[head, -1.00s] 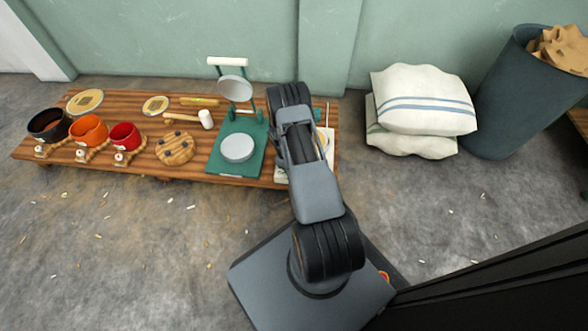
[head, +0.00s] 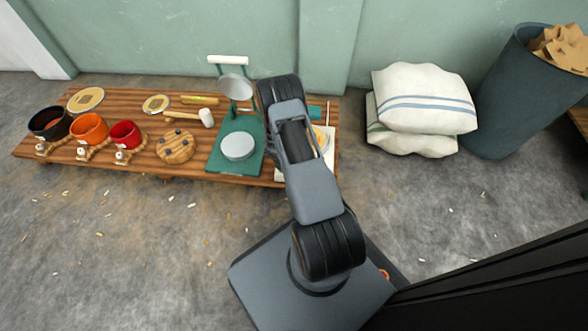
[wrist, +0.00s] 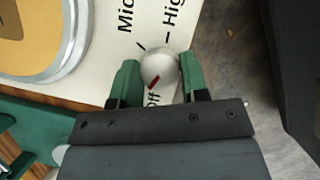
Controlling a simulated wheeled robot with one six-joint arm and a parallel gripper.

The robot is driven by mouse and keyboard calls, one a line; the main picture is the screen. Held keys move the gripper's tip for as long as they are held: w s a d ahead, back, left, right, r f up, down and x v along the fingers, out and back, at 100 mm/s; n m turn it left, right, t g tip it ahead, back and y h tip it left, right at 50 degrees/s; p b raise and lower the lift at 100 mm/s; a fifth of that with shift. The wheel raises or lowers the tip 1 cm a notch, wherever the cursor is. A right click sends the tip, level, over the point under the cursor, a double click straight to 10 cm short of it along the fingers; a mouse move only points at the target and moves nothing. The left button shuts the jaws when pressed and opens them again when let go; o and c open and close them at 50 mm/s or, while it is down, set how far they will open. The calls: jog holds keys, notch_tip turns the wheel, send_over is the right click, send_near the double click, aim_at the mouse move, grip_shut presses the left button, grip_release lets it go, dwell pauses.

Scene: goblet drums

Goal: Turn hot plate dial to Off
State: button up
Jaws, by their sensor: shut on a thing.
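The hot plate dial (wrist: 160,66) is a small round white knob with a red mark. In the wrist view the red mark points down and left, close to the printed word "Off" (wrist: 154,98). "Mid" and "High" are printed above the dial. My gripper (wrist: 160,74) has its two green fingers on either side of the dial and is shut on it. The hot plate (wrist: 95,92) has a cream top and a round metal-rimmed plate with a golden middle. In the head view the hot plate (head: 328,150) is partly behind my arm, which hides the dial and fingertips.
The low wooden table (head: 150,110) also carries a green press (head: 256,160) just left of the hot plate. A mallet (head: 206,117), a round wooden board and three pots stand further left. White sacks (head: 425,97) lie on the floor to the right of the table.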

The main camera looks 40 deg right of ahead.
jog(key=n+t+b, duration=0.1)
jog(key=n+b, duration=0.1)
jog(key=n, duration=0.1)
jog(key=shift+s+f+h, duration=0.1)
jog(key=shift+f+h, duration=0.05)
jog(key=shift+h, duration=0.15)
jog(key=shift+n+t+b, duration=0.3)
jog(key=shift+n+b, duration=0.35)
jog(key=shift+n, duration=0.05)
jog(key=o, duration=0.9)
jog(key=p+v, duration=0.7)
jog(key=v, duration=0.7)
jog(key=shift+s, duration=0.15)
jog(key=shift+d, duration=0.1)
